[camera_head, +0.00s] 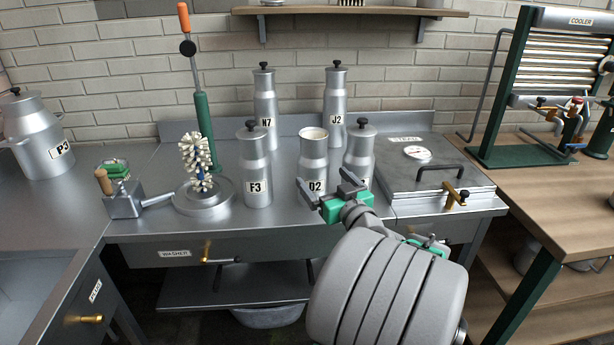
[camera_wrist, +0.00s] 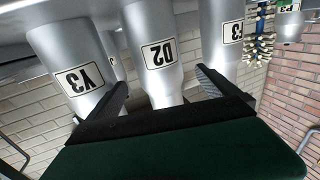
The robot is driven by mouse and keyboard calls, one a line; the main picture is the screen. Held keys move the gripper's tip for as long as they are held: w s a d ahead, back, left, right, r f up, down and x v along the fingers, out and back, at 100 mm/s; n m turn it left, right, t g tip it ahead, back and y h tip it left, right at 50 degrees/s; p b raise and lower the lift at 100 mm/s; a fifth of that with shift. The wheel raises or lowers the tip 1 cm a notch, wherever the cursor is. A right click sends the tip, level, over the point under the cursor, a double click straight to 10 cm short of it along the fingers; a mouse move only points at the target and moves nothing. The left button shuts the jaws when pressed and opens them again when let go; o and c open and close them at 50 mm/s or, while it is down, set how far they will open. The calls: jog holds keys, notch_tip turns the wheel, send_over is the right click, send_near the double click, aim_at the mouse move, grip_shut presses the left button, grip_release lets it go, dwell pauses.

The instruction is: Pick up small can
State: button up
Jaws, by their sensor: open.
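Several slim grey metal cans stand upright on the counter; which one is the small can is not marked. Can D2 (camera_head: 313,158) is in the middle of the front row, with no black-knobbed lid. Lidded can F3 (camera_head: 257,166) is left of it and lidded can Y3 (camera_head: 361,151) right; N7 (camera_head: 265,98) and J2 (camera_head: 335,98) are behind. My gripper (camera_head: 328,191) is open and empty, in front of D2. In the wrist view, D2 (camera_wrist: 153,50) shows between my fingertips (camera_wrist: 162,82), with Y3 (camera_wrist: 75,65) and F3 (camera_wrist: 226,40) either side; contact is unclear.
A brush stand (camera_head: 203,198) and a small metal box (camera_head: 123,205) are on the left. A flat lidded unit with a gauge (camera_head: 417,153) is close on the right. A wall shelf (camera_head: 350,11) hangs above. A big can P3 (camera_head: 40,150) stands far left.

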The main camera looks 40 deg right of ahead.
aim_at(314, 167)
jog(key=x, duration=0.4)
jog(key=p+x, duration=0.1)
jog(key=x, duration=0.1)
jog(key=shift+w+d+r, duration=0.15)
jog(key=shift+r, duration=0.1)
jog(key=shift+c, duration=0.5)
